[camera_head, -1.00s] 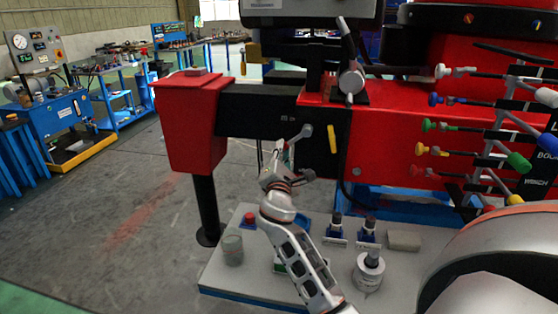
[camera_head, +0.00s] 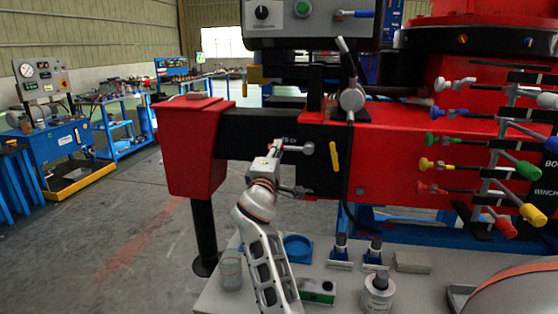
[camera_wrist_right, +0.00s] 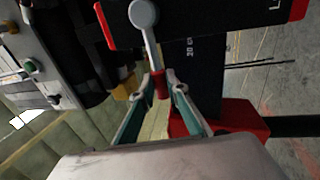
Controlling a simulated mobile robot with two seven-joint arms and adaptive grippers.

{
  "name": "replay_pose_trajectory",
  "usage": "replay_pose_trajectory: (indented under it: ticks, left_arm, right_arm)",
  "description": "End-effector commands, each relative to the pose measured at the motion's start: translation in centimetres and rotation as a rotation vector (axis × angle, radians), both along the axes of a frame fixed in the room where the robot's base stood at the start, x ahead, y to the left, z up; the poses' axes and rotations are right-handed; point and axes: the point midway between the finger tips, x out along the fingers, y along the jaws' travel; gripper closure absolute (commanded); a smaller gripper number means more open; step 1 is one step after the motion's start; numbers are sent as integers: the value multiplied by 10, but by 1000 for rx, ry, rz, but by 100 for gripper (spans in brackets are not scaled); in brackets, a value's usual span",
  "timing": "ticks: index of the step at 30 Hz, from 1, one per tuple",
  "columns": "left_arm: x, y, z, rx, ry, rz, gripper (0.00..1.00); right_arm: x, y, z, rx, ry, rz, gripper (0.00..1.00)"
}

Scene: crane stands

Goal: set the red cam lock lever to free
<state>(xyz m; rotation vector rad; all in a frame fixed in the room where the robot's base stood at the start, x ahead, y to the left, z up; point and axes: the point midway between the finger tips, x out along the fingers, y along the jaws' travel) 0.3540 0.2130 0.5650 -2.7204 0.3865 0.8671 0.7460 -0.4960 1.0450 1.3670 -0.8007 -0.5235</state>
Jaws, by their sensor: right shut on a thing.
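The cam lock lever shows in the wrist view, with a grey round pivot (camera_wrist_right: 143,13), a thin grey shaft and a red grip (camera_wrist_right: 160,85). My right gripper (camera_wrist_right: 163,84) is shut on the red grip, its green-lined fingers on either side. In the head view the pivot (camera_head: 307,148) sits on the front of the black beam. My right gripper (camera_head: 277,148) is just left of it, and the lever runs nearly level between them. The red grip is hidden there. My left gripper is not in view.
A yellow handle (camera_head: 334,156) sits right of the pivot. A red leg housing (camera_head: 192,145) stands left. Several coloured control levers (camera_head: 490,150) are at the right. A grey table (camera_head: 335,282) below bears small parts, including a blue ring (camera_head: 297,248).

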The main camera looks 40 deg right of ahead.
Motion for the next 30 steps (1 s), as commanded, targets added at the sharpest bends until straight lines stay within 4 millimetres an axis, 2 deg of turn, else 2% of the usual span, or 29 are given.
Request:
replay_pose_trajectory:
  ticks: [17,18,19,30]
  left_arm:
    - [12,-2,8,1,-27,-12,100]
    - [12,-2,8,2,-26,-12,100]
    - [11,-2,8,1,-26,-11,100]
    - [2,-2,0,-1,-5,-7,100]
  right_arm:
    - [5,0,4,18,-24,1,100]
    - [5,0,4,18,-24,1,75]
    - [5,0,4,18,-24,1,68]
    - [5,0,5,17,-22,-1,68]
